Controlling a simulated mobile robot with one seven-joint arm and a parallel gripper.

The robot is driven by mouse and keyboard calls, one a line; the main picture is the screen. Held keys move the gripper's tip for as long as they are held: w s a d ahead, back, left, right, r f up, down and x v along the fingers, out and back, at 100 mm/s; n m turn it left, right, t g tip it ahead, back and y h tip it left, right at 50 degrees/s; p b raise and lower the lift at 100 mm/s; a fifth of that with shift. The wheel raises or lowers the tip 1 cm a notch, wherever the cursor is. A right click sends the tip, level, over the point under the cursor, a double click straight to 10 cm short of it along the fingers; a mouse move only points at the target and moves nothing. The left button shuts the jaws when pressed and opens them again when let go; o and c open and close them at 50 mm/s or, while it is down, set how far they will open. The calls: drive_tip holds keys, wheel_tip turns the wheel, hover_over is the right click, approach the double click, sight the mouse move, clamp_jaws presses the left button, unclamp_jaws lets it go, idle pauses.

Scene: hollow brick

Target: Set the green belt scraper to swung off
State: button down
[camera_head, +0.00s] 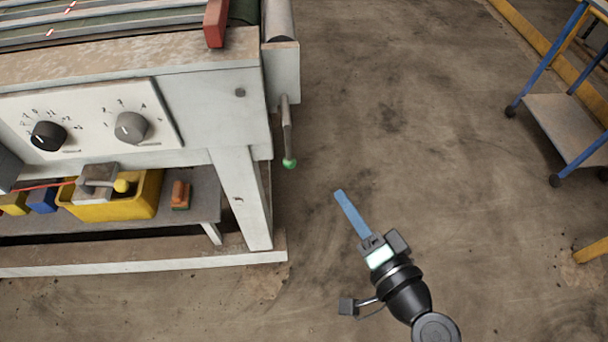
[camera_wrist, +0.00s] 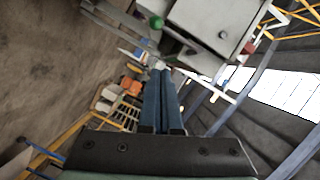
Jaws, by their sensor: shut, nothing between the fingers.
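The green belt scraper shows as a grey metal lever with a green knob (camera_head: 289,163) at the right end of the white machine. In the head view the lever hangs down along the machine's end leg, with the knob at its lower end. The green knob also shows in the wrist view (camera_wrist: 156,22), near the top, ahead of the fingertips. My gripper (camera_head: 339,193) has long blue fingers and is shut and empty. In the head view it appears to the right of and below the knob, apart from it. It also shows in the wrist view (camera_wrist: 161,70).
The white machine (camera_head: 205,108) carries a panel with a black dial (camera_head: 48,136) and a grey dial (camera_head: 131,127). A shelf below holds a yellow bin (camera_head: 112,208) and an orange brush-like item (camera_head: 181,195). A blue-legged cart (camera_head: 565,125) stands at right. The floor between is clear.

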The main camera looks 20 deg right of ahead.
drive_tip(key=shift+s+d+f+m, duration=0.15)
drive_tip(key=shift+s+f+m, duration=0.25)
drive_tip(key=shift+s+f, duration=0.25)
drive_tip(key=shift+w, duration=0.1)
approach(295, 162)
drive_tip(key=w+d, duration=0.3)
drive_tip(key=w, duration=0.1)
drive_tip(key=w+a, duration=0.1)
drive_tip(key=w+a+p, duration=0.1)
drive_tip(key=shift+w+a+f, duration=0.25)
drive_tip(key=shift+a+f, duration=0.05)
drive_tip(key=shift+a, duration=0.05)
drive_tip(key=shift+a+f, duration=0.1)
drive_tip(key=shift+a+b, duration=0.2)
drive_tip(key=shift+b, duration=0.25)
